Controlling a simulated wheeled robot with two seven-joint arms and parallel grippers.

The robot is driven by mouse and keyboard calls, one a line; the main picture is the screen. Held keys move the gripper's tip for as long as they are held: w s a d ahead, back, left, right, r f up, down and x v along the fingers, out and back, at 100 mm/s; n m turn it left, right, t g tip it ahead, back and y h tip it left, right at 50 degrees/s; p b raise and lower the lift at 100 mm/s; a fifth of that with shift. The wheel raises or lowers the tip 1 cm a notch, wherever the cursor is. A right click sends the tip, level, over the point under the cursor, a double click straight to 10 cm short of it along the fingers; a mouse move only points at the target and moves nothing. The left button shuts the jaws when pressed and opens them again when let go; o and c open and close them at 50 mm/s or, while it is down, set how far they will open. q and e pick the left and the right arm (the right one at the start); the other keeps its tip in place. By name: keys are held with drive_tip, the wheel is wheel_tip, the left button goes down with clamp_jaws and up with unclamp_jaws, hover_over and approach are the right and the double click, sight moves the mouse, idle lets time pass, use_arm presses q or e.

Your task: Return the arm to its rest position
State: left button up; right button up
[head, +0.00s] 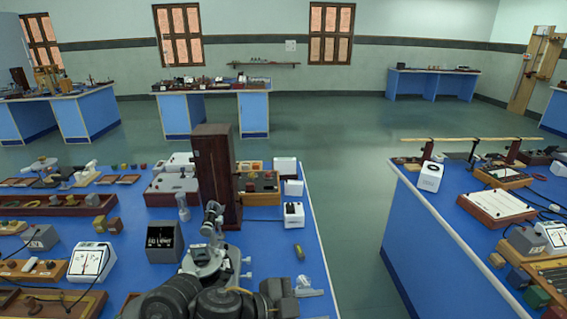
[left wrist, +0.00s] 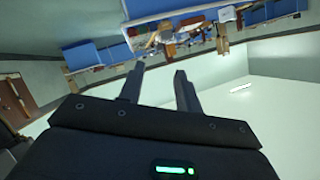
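My left gripper (left wrist: 160,69) shows in the left wrist view with its two dark fingers apart. It is open, and nothing is between the fingers. That view is upside down, with benches at the top and pale ceiling or wall below, and the fingers point toward the room. In the head view, dark rounded links of my own arm fill the bottom middle, over the near edge of the blue bench (head: 285,235). No gripper fingers can be made out there. My right gripper is in neither view.
A grey metal spectrometer (head: 205,258) stands on the bench just beyond my arm links. A tall brown wooden box (head: 214,165) rises behind it. White meters (head: 92,260) and trays crowd the left side. A floor aisle (head: 345,230) separates the right bench (head: 430,240).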

use_arm(q)
drive_tip(key=s+a+f+n+t+y, duration=0.1)
drive_tip(key=a+f+n+t+y, duration=0.2)
drive_tip(key=a+f+n+y, duration=0.25)
drive_tip(key=a+f+n+t+y, duration=0.2)
drive_tip(key=a+f+n, duration=0.2)
drive_tip(key=a+n, duration=0.4)
drive_tip(key=s+a+f+n+g+y, duration=0.2)
drive_tip(key=s+a+f+g, duration=0.1)
drive_tip(key=s+a+f, duration=0.45)
drive_tip(key=s+a+f+n+g+y, duration=0.25)
drive_tip(key=s+a+f, duration=0.25)
drive_tip(key=s+a, duration=0.45)
wheel_tip(320, 180, down, 27)
drive_tip(key=s+g, duration=0.2)
drive_tip(key=s, duration=0.1)
drive_tip(key=s+a+f+g, duration=0.1)
drive_tip(key=s+a+f, duration=0.1)
drive_tip(key=s+f, duration=1.2)
drive_tip(key=shift+s+a+f+m+y, duration=0.2)
drive_tip(key=shift+s+a+m+y, duration=0.1)
drive_tip(key=shift+s, duration=0.45)
